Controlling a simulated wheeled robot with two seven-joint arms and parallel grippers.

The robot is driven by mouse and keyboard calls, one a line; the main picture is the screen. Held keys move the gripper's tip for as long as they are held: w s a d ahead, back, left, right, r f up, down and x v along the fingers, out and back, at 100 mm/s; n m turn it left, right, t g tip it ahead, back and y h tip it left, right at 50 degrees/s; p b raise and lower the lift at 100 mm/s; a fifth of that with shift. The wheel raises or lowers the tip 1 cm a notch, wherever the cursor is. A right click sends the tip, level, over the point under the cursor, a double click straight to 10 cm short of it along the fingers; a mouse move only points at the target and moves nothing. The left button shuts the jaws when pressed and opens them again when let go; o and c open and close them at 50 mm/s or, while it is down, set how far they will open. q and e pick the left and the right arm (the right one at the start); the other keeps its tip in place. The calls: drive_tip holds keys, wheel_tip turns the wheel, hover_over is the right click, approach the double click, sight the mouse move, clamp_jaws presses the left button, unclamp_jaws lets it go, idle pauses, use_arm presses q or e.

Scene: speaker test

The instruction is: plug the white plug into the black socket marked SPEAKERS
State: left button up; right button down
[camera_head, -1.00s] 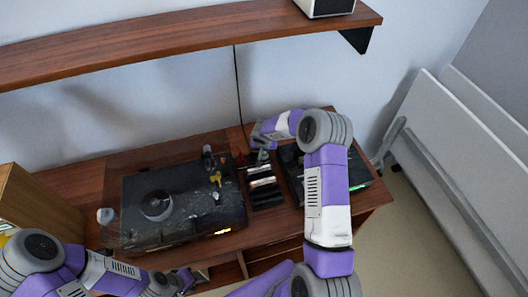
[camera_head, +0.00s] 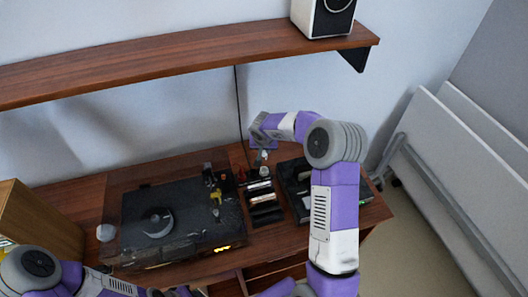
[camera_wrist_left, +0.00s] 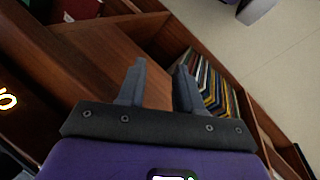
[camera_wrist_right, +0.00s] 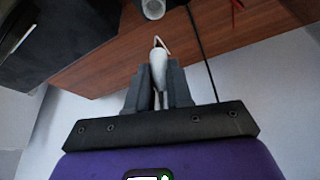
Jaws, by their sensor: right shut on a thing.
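My right gripper (camera_head: 263,148) is at the back of the desk, close to the wall. In the right wrist view its fingers (camera_wrist_right: 159,88) are shut on the white plug (camera_wrist_right: 158,66), which sticks out beyond the fingertips toward the wooden desk. A thin white part hangs below it between the fingers. I cannot pick out the black socket or read a SPEAKERS mark in any view. My left gripper (camera_wrist_left: 158,88) is open and empty in the left wrist view, in front of the desk's shelving. In the head view it is mostly cut off at the bottom edge.
A turntable (camera_head: 180,215) stands on the desk (camera_head: 80,190). Right of it are a small dark rack (camera_head: 264,203) and a black device (camera_head: 296,185). A black cable (camera_head: 239,110) runs down the wall. A white speaker (camera_head: 320,18) stands on the wall shelf (camera_head: 180,50).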

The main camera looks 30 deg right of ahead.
drive_tip(key=shift+w+a+f+b, duration=0.2)
drive_tip(key=shift+a+f+b, duration=0.7)
drive_tip(key=shift+b, duration=0.75)
drive_tip(key=shift+w+a+f+b, duration=0.15)
drive_tip(key=shift+a+f+b, duration=0.5)
drive_tip(key=shift+f+b, duration=0.75)
drive_tip(key=shift+w+a+f+b, duration=0.2)
drive_tip(key=shift+a+f+b, duration=0.6)
drive_tip(key=shift+b, duration=1.05)
drive_tip(key=shift+f+b, duration=0.5)
drive_tip(key=shift+b, duration=0.1)
drive_tip(key=shift+f+b, duration=0.15)
drive_tip(key=shift+b, duration=0.5)
drive_tip(key=shift+f+b, duration=1.15)
drive_tip(key=shift+f, duration=0.1)
